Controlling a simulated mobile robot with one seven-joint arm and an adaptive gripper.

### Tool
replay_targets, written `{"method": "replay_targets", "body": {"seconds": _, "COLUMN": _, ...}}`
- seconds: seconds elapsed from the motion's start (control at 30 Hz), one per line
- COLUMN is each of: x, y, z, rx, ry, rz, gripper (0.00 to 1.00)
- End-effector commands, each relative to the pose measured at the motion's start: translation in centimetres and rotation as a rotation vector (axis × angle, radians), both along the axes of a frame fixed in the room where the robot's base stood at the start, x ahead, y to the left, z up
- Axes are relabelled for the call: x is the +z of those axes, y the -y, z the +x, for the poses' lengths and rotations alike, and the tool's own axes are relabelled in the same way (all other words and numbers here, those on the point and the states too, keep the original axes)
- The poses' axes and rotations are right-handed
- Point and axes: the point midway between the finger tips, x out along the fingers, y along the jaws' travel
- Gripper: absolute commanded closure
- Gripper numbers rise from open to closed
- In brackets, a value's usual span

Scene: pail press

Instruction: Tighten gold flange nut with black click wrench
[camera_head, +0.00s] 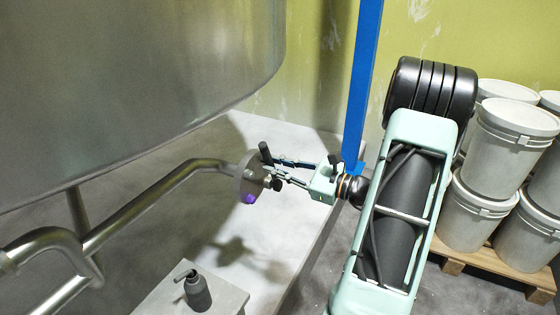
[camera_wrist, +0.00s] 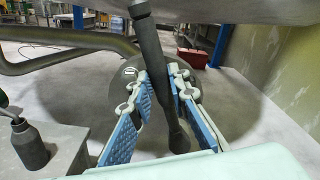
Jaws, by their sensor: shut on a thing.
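My gripper (camera_head: 273,170) is shut on the black click wrench (camera_head: 265,153), which also shows in the wrist view (camera_wrist: 150,50). The wrench's dark shaft runs between the blue-padded fingers, from the top of the wrist view down to a thicker end. A grey round pipe flange (camera_head: 246,180) is right behind the fingertips; it is partly hidden by fingers and wrench in the wrist view (camera_wrist: 122,82). A purple nut (camera_head: 249,198) sits low on the flange. I cannot make out a gold nut, nor whether the wrench touches any nut.
A large metal tank (camera_head: 130,80) hangs over the bent pipe (camera_head: 140,205) at left. A dark pump bottle (camera_head: 197,292) stands on a grey block (camera_head: 165,297) below. A blue post (camera_head: 362,80) rises behind my gripper. White pails (camera_head: 503,150) are stacked on a pallet at right.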

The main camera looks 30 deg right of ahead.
Motion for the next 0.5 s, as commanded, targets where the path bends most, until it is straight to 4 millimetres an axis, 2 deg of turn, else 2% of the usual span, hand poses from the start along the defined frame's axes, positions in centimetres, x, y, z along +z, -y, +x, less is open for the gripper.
{"method": "replay_targets", "body": {"seconds": 0.3, "x": 0.7, "y": 2.1, "z": 1.2, "rx": 0.001, "ry": -0.099, "rz": 0.173, "gripper": 1.00}}
{"method": "replay_targets", "body": {"seconds": 0.5, "x": 0.8, "y": 2.2, "z": 0.8, "rx": 0.000, "ry": -0.100, "rz": 0.174, "gripper": 1.00}}
